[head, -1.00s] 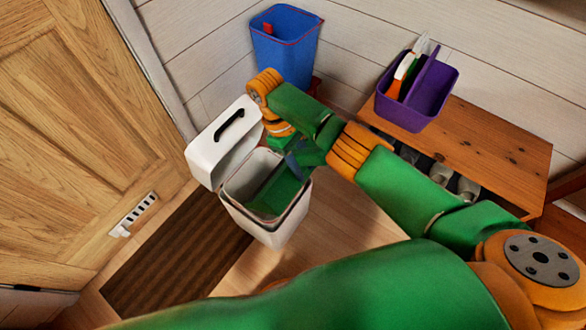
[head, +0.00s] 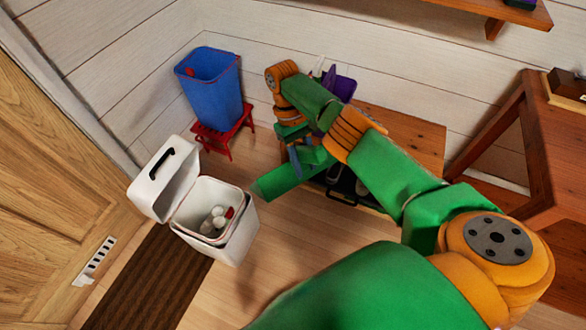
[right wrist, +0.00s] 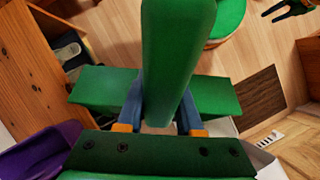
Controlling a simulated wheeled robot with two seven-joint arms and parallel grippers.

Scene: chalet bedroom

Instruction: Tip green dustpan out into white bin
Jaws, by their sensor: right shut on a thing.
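My right gripper (head: 298,158) is shut on the green dustpan (head: 284,181). It holds the pan in the air to the right of the white bin (head: 241,240), apart from it. In the right wrist view the gripper's blue fingers (right wrist: 160,110) close on the dustpan's thick handle (right wrist: 178,50), with the flat pan (right wrist: 214,95) beyond. I cannot see whether anything lies in the pan. The bin's lid (head: 164,180) is tipped open to the left. Several pale pieces and a red one (head: 215,220) lie inside. A dark gripper, seemingly my left (right wrist: 288,8), shows at the right wrist view's top edge.
A blue bin (head: 212,95) stands on a red stool (head: 224,133) by the wall. A purple caddy (head: 342,84) sits on the wooden bench (head: 405,130), partly behind my arm. A brown striped mat (head: 150,280) lies beside the white bin. A wooden table (head: 535,140) stands at right.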

